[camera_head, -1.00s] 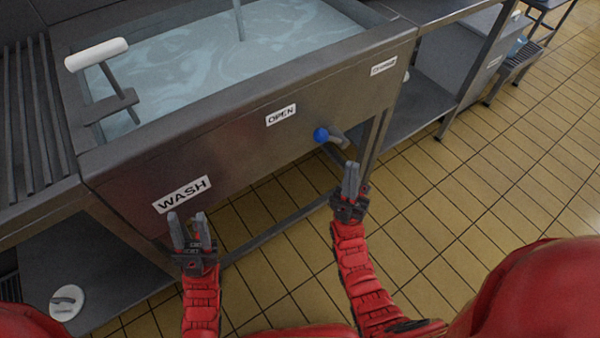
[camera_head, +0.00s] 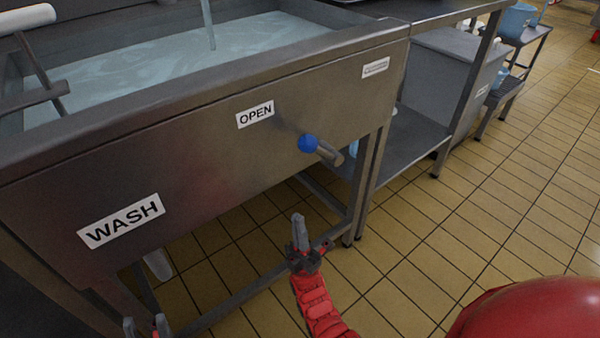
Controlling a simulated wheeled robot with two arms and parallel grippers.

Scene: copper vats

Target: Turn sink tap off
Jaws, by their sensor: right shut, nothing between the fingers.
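The sink tap (camera_head: 325,151) is a short metal lever with a blue ball end (camera_head: 308,143) on the front wall of the steel sink, right of the "OPEN" label (camera_head: 255,114). A stream of water (camera_head: 208,25) falls into the filled basin (camera_head: 150,78). My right gripper (camera_head: 299,220) is shut and empty, pointing up below the blue ball and apart from it. My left gripper (camera_head: 146,324) shows only its fingertips at the bottom edge, with a gap between them; it touches nothing visible.
A "WASH" label (camera_head: 121,221) is on the sink's front. A steel table with a lower shelf (camera_head: 408,142) stands to the right, with a small stool (camera_head: 502,93) beyond. The tiled floor (camera_head: 470,200) at right is clear.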

